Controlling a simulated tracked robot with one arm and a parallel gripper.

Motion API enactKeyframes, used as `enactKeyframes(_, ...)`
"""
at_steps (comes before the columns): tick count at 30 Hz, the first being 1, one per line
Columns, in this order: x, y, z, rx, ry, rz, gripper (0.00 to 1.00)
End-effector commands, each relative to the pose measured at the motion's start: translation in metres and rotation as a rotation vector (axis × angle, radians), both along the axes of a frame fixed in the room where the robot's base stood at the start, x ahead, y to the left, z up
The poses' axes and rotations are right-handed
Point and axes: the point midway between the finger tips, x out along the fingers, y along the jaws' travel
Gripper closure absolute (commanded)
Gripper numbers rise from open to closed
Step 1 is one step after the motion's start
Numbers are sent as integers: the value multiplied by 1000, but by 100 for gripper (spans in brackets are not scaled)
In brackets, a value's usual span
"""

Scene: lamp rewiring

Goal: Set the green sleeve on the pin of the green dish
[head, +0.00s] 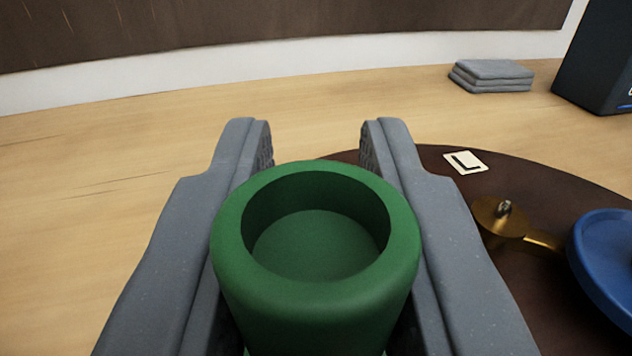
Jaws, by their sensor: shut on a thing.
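The green sleeve (315,305) is a thick-walled round piece with a wide opening facing up toward the camera. Its inside shows a green floor. My gripper (316,145) is shut on the sleeve, with one grey finger along its left side and one along its right. The fingertips reach past the sleeve's far rim. The sleeve hides what lies directly below it. No green dish or its pin shows in this view.
A dark brown round surface (560,185) lies at right, bearing a small white card (466,162), a brass piece (498,217) with a short metal stub, and a blue dish (605,255). Folded grey cloths (492,75) and a dark box (600,55) stand behind. The wooden floor at left is clear.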

Motion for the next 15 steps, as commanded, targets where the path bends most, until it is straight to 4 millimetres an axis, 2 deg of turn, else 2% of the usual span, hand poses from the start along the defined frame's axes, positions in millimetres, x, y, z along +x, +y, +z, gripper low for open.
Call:
enactKeyframes(13, 0, 1, -8, 0, 0, 1, 99)
enactKeyframes(14, 0, 1, -8, 0, 0, 1, 72)
enactKeyframes(15, 0, 1, -7, 0, 0, 1, 61)
